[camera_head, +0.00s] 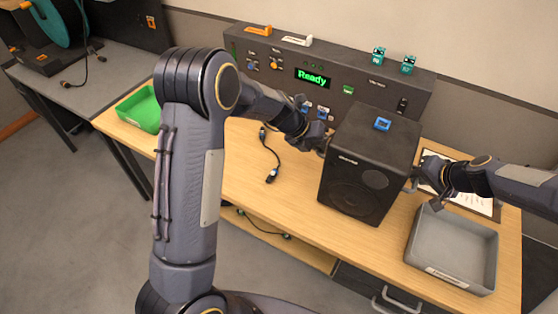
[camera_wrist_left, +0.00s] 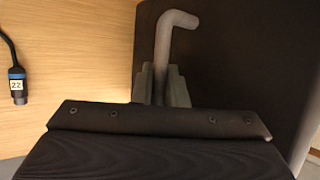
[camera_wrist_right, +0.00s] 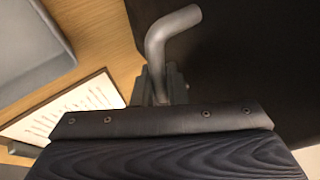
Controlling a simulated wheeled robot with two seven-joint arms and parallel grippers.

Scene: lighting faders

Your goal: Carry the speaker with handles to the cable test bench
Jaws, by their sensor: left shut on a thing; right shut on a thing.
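The speaker (camera_head: 352,184) is a black box with a round front grille. It is over the wooden table (camera_head: 240,183); I cannot tell whether it rests on it or hangs just above. My left gripper (camera_head: 323,143) is shut on the grey bar handle (camera_wrist_left: 163,45) on the speaker's left side. My right gripper (camera_head: 415,186) is shut on the other grey handle (camera_wrist_right: 160,45) on its right side. A small blue thing (camera_head: 382,124) sits on the speaker's top. Nothing names the cable test bench; a panel (camera_head: 330,100) reading "Ready" stands behind the speaker.
A grey tray (camera_head: 455,287) and a clipboard (camera_head: 484,207) are right of the speaker. A green tray (camera_head: 140,110) is at the table's left end. A cable (camera_head: 271,172) lies left of the speaker. A grey bench (camera_head: 95,96) with a teal reel (camera_head: 50,20) stands far left.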

